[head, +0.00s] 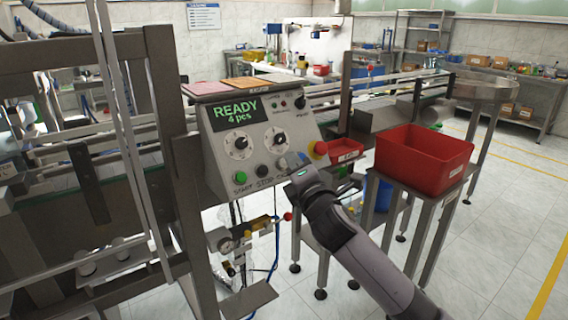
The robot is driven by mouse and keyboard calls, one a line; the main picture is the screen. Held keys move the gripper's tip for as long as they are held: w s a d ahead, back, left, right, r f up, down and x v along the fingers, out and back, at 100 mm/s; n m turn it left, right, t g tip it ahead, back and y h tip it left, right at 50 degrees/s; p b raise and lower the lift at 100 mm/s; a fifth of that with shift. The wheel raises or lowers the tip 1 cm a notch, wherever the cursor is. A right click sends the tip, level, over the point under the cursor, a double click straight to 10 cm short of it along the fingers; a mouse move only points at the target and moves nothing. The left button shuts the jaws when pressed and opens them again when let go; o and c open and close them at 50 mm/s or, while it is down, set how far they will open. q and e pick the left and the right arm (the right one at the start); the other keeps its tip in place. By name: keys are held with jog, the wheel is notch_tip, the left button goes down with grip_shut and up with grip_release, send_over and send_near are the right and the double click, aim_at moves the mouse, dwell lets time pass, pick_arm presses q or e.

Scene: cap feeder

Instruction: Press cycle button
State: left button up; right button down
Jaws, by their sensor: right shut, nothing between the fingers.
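The slanted grey control box (262,148) stands in the middle of the head view, with a green display (238,112) reading "READY 4 pcs". Along its lower edge are a green button (240,177) labelled START and a dark button (262,171) labelled STOP. A third label begins with C. The button above it is mostly hidden by my right gripper. My right gripper (291,161) is shut and empty, its tip at the box's lower right face. I cannot tell whether it touches the button. My left gripper is out of view.
A red mushroom knob (320,148) on a yellow base sits just right of my gripper. Two dials are above the buttons. A red bin (422,158) rests on a metal stand at right. A steel frame (165,120) rises close on the left.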

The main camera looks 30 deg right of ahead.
jog(key=shift+w+f, duration=0.1)
jog(key=shift+w+f, duration=0.15)
jog(key=shift+w, duration=0.1)
